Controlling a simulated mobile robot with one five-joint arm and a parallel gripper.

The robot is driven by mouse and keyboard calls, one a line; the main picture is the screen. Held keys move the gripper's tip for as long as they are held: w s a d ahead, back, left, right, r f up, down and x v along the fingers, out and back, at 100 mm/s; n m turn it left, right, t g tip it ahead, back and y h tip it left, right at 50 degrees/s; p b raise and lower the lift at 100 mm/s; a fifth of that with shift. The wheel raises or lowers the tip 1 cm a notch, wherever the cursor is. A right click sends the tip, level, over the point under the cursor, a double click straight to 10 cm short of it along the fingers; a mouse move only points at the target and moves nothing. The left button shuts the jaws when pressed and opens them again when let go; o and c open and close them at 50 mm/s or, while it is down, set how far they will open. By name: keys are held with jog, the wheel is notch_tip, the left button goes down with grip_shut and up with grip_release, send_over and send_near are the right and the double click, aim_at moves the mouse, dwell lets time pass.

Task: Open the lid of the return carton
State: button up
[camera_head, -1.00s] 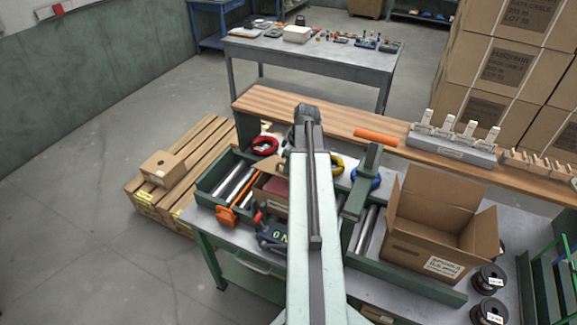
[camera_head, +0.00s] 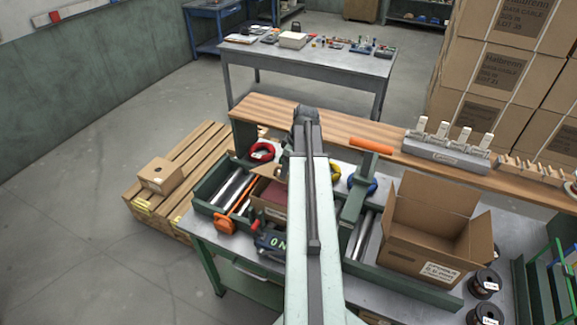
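An open cardboard carton (camera_head: 420,258) with raised flaps and a white label stands on the right of the grey workbench. A second carton (camera_head: 282,167) sits left of my arm between the green side walls, with a dark red surface showing on its top; my arm hides part of it. I cannot read a label that tells which is the return carton. My arm reaches forward over the bench and ends in a dark joint beyond the second carton. My gripper itself does not show; it is hidden by the arm or out of the picture.
Steel rollers (camera_head: 364,236) in green frames run beside the arm. Red (camera_head: 262,152) and blue (camera_head: 362,184) coils lie near the wooden shelf (camera_head: 270,108). Black spools (camera_head: 485,284) stand at the right edge. A small closed box (camera_head: 161,176) rests on a pallet at left. The left floor is clear.

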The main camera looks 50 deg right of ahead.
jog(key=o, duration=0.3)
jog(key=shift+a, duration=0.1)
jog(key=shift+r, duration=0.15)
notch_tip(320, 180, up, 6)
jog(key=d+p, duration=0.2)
jog(key=p, duration=0.4)
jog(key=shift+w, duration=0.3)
